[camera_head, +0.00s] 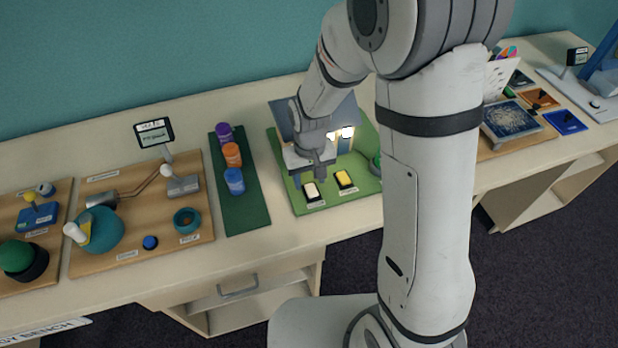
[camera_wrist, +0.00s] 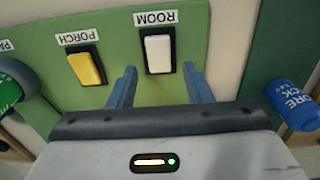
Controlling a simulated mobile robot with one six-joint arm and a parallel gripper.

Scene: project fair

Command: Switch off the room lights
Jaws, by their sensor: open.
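The white room switch (camera_wrist: 158,54), labelled ROOM, sits on a green board (camera_wrist: 121,22) in the wrist view. The same switch (camera_head: 312,192) shows in the head view at the board's front edge. My gripper (camera_wrist: 158,82) is open and empty, its two blue-grey fingers pointing toward the board on either side of the lower end of the room switch. In the head view my gripper (camera_head: 317,178) is just behind that switch. Whether the fingers touch anything cannot be told. A yellow switch (camera_wrist: 85,68), labelled PORCH, is beside the room switch.
A model house (camera_head: 346,112) with lit windows stands at the board's back, partly hidden by my arm. A dark green mat (camera_head: 247,208) with purple, orange and blue (camera_head: 234,181) cans lies to the left. A green object (camera_wrist: 10,92) is beside the porch switch.

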